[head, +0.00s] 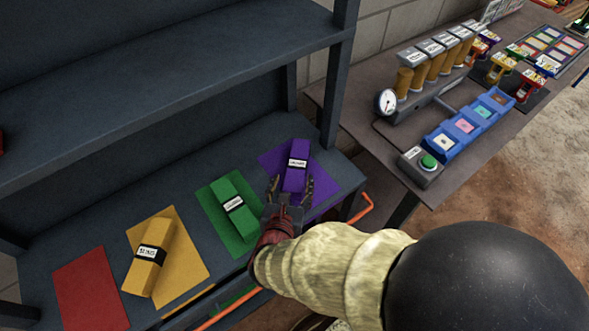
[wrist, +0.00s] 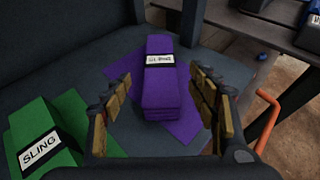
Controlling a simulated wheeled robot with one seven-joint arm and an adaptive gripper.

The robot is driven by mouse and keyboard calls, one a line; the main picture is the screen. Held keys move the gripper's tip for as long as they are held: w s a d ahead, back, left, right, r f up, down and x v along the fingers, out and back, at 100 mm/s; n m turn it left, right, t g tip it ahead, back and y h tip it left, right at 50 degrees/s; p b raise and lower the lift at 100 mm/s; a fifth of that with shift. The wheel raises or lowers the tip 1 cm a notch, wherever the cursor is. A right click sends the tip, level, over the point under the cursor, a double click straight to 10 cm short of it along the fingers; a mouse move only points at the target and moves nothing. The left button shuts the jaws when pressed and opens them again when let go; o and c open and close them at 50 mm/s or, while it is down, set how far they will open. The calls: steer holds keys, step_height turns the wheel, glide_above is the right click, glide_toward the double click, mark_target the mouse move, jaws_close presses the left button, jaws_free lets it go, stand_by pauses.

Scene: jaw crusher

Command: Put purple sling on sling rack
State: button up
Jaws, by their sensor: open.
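The purple sling (head: 296,171) is a folded bundle with a white label. It lies on a purple mat (head: 325,182) at the right end of a dark shelf of the rack (head: 180,180). My gripper (head: 291,190) is at the near end of the sling, its fingers open. In the wrist view the purple sling (wrist: 158,85) stands ahead between the two open fingers (wrist: 163,100), with space on both sides. The fingers do not appear to touch it. The sling's far end shows clear.
A green sling (head: 233,205) lies on a green mat left of the purple one. A yellow sling (head: 150,256) lies on a yellow mat, and a red mat (head: 90,288) is bare. An orange bar (head: 362,208) runs near the shelf's right edge. A bench (head: 400,170) with devices stands at right.

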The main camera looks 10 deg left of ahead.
steer(key=shift+v, duration=0.8)
steer(key=d+r+m+g+h, duration=0.35)
steer(key=d+m, duration=0.55)
steer(key=d, duration=0.4)
steer(key=d+r+m+g+h, duration=0.2)
steer(key=d+r+m+h, duration=0.25)
steer(key=d+m, duration=0.65)
steer(key=s+d+r+m+g+y, duration=0.3)
steer(key=s+d+m+g, duration=0.1)
steer(key=s+d+m, duration=0.3)
steer(key=s+r+m+t+y, duration=0.1)
steer(key=s+r+m+y, duration=0.2)
steer(key=r+m, duration=0.3)
steer(key=m+y, duration=0.1)
steer(key=m, duration=0.2)
steer(key=shift+s+a+r+m+t, duration=0.15)
steer(key=shift+a+r+m+t, duration=0.15)
steer(key=shift+r+m+t, duration=0.1)
steer(key=shift+r, duration=0.1)
